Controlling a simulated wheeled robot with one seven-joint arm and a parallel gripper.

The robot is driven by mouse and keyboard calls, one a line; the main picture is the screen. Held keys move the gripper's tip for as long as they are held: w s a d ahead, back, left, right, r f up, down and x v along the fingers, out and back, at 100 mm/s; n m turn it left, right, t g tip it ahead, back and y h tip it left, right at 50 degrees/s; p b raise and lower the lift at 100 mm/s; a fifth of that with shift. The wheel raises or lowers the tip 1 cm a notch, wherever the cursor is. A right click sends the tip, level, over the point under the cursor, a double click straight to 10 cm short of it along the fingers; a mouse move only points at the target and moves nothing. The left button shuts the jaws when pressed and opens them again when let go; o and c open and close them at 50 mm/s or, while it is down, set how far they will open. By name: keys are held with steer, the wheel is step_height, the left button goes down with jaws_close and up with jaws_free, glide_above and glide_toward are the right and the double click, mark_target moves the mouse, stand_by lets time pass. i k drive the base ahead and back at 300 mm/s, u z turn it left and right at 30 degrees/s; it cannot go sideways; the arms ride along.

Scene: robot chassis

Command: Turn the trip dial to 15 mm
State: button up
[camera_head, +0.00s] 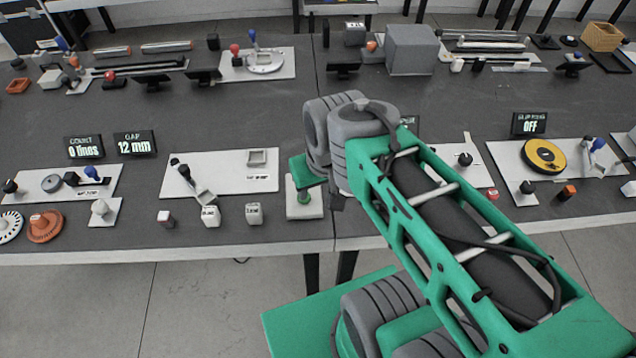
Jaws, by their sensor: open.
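No label reading trip dial is legible, so I cannot tell which knob it is. A dark round knob (465,159) sits on a white plate right of my arm. A display (410,122) behind my arm is mostly hidden, its reading unreadable. Another display (135,143) at the left reads GAP 12 mm. My gripper (318,182) is at the end of my green arm, open, largely hidden by the grey wrist, close above a white block with a green part (304,203). I cannot tell whether they touch.
A white plate with a lever (219,171) lies left of my gripper, with small white blocks (210,216) at the front edge. A plate with a yellow dial (544,156) and a display reading OFF (529,123) are at the right. A grey box (411,50) stands behind.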

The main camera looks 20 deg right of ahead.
mark_target(465, 160)
steer(key=z, duration=1.25)
steer(key=k, duration=0.5)
steer(key=z, duration=0.55)
steer(key=i, duration=0.45)
steer(key=u, duration=0.25)
steer(key=k, duration=0.5)
steer(key=z, duration=0.85)
steer(key=i, duration=0.9)
steer(key=u, duration=1.3)
